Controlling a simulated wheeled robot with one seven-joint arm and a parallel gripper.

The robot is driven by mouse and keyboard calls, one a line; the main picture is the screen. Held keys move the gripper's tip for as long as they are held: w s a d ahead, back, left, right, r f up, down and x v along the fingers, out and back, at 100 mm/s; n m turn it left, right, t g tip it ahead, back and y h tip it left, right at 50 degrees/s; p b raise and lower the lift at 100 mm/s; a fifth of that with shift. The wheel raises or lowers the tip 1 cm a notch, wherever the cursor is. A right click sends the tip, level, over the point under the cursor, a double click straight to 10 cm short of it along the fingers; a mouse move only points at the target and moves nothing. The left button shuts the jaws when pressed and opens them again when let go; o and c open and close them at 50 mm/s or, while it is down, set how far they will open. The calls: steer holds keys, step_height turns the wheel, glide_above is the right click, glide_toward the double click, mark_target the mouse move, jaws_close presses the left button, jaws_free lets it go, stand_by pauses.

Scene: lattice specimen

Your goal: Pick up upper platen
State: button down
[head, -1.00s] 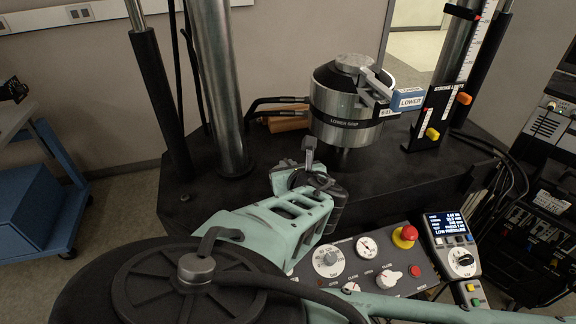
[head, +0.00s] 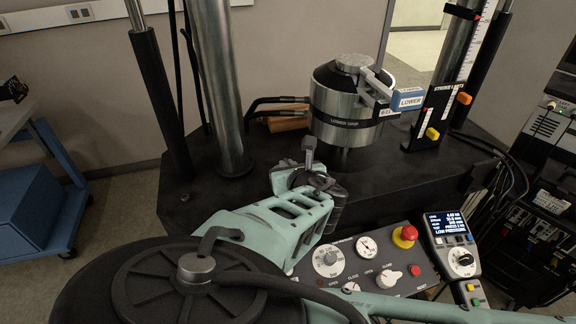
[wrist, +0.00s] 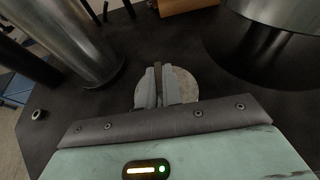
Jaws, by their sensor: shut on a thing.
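In the wrist view my gripper (wrist: 158,72) has its two grey fingers close together, with a narrow dark brownish strip between them. A round, speckled grey-tan disc, which looks like the upper platen (wrist: 185,87), shows behind and beside the fingers. The fingers and my gripper body hide part of it. My gripper is shut on it over the black table; I cannot tell whether the disc touches the table. In the head view my arm's end hides most of the disc area.
The steel lower grip (head: 345,105) stands on the black table (head: 400,170), right of my gripper. A thick steel column (head: 220,90) rises at left. A wooden block (head: 288,123) and hoses lie behind. A control panel (head: 365,262) with a red button is in front.

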steer(key=shift+r, duration=0.15)
steer(key=shift+r, duration=0.1)
